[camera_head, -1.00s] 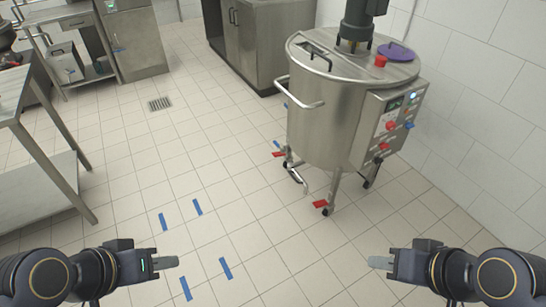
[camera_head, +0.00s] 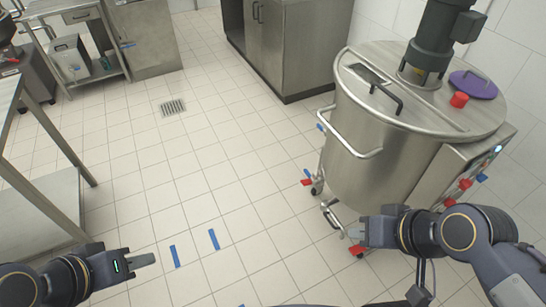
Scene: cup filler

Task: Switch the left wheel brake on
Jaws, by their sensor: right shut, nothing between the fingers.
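The steel mixing vat (camera_head: 375,165) stands on castor legs at the right. One red brake pedal (camera_head: 306,182) sits at the castor on its left side. Another red brake pedal (camera_head: 357,250) sits at the front castor, just below my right gripper (camera_head: 362,232). My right gripper is shut and empty; in the picture it is close to that pedal, but I cannot tell whether they touch. Its arm hides part of the vat's lower right. I cannot tell whether either pedal is up or down. My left gripper (camera_head: 145,260) is low at the left, over the floor, with nothing visible in it.
A control panel with red knobs (camera_head: 465,184) is on the vat's right side. A push handle (camera_head: 350,140) sticks out on its left. Blue tape marks (camera_head: 214,239) lie on the open tiled floor. A steel table (camera_head: 45,205) stands at the left, a cabinet (camera_head: 290,45) behind.

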